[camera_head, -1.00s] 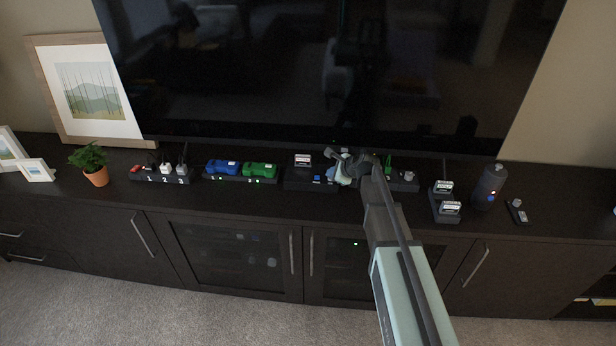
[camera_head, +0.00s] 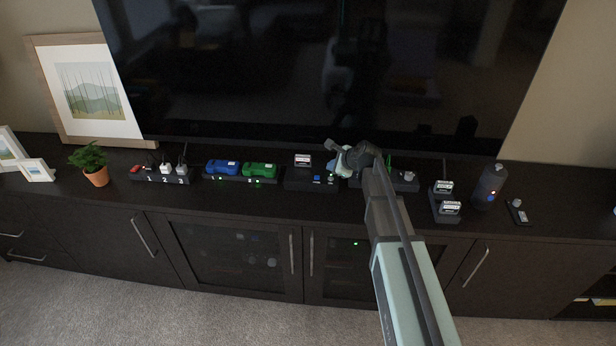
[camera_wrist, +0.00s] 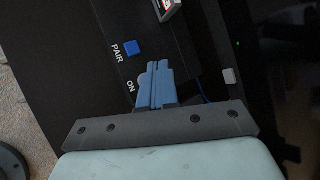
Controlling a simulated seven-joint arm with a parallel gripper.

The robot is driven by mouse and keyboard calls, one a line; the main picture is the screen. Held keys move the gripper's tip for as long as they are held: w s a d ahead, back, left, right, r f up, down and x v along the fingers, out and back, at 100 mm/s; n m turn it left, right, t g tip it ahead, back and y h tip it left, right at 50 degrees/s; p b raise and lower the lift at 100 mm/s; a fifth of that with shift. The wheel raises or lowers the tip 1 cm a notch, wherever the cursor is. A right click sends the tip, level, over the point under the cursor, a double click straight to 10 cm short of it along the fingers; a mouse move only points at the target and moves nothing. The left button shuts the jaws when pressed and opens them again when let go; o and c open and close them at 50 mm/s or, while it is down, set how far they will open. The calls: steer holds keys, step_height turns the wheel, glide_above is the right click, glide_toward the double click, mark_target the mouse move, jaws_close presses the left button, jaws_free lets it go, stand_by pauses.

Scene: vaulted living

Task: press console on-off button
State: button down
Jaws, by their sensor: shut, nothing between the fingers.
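The console is a black box (camera_head: 298,184) below the television, with a white-labelled cartridge standing on its top. In the wrist view its dark top (camera_wrist: 107,76) carries a square blue button (camera_wrist: 131,48) marked PAIR and a round grey on-off button (camera_wrist: 142,81) marked ON. The blue button also shows in the head view (camera_head: 317,178). My gripper (camera_wrist: 155,70) is shut and empty, its blue fingers overlapping the right part of the grey button in the wrist view. In the head view my gripper (camera_head: 341,164) is above the console's right end. I cannot tell whether the fingers touch the button.
The television (camera_head: 320,80) stands close behind. Blue (camera_head: 222,167) and green (camera_head: 260,170) controllers sit on a dock left of the console. A block with two labelled cartridges (camera_head: 450,208) and a dark cylinder (camera_head: 488,186) stand to the right. The cabinet's front edge is mostly clear.

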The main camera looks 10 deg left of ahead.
mark_target(332, 180)
steer(key=shift+r, duration=2.2)
stand_by(0.5)
